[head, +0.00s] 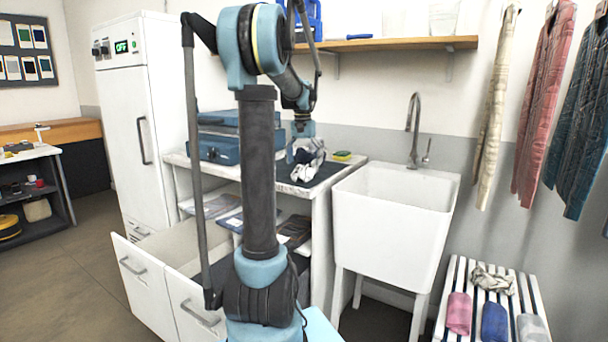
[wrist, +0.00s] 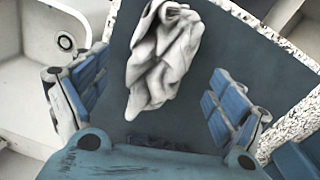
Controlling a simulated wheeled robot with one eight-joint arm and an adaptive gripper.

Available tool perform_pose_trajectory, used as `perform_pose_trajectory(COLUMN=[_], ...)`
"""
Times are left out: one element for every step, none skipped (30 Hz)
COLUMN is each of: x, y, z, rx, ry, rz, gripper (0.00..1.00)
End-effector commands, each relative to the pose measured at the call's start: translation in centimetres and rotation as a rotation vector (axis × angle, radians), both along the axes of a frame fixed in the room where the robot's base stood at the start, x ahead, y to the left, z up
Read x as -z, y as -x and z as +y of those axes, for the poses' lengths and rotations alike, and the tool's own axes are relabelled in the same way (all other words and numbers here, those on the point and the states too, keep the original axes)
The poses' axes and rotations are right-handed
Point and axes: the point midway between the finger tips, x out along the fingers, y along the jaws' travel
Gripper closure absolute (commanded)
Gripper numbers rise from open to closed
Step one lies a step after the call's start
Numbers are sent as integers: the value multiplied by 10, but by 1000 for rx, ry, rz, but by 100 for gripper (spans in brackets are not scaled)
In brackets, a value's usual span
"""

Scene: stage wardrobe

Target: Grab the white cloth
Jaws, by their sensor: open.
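A crumpled white cloth (head: 309,166) with dark shadowed folds lies on a dark mat (head: 332,172) on the counter, left of the sink. In the wrist view the white cloth (wrist: 165,55) lies in a loose heap on the mat (wrist: 215,48), its narrow lower end reaching toward the palm. My gripper (head: 303,147) is over the cloth in the head view. In the wrist view my gripper (wrist: 155,95) is open, with one blue-padded finger on either side and the cloth showing between them. Neither finger visibly touches it. The height gap is hard to tell.
A white sink (head: 390,215) with a tall faucet (head: 413,125) stands right of the counter. A yellow-green sponge (head: 341,156) lies near the cloth. A blue case (head: 220,150) is at the left. Open drawers (head: 172,290) jut out below. A slatted bench (head: 463,285) holds several other cloths.

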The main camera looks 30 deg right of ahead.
Motion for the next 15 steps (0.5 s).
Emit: perform_pose_trajectory(x=[7,11,17,21,25,30,33,36,39,41,42,43,44,44,44], y=[1,1,2,3,3,3,4,4,4,4,4,4,4,4,4], z=[1,2,3,4,4,4,3,3,3,3,3,3,3,3,3], rx=[0,0,0,0,0,0,0,0,0,0,0,0,0,0,0], ry=[0,0,0,0,0,0,0,0,0,0,0,0,0,0,0], rz=[0,0,0,0,0,0,0,0,0,0,0,0,0,0,0], gripper=[11,11,11,11,11,11,11,11,11,11,11,11,11,11,11])
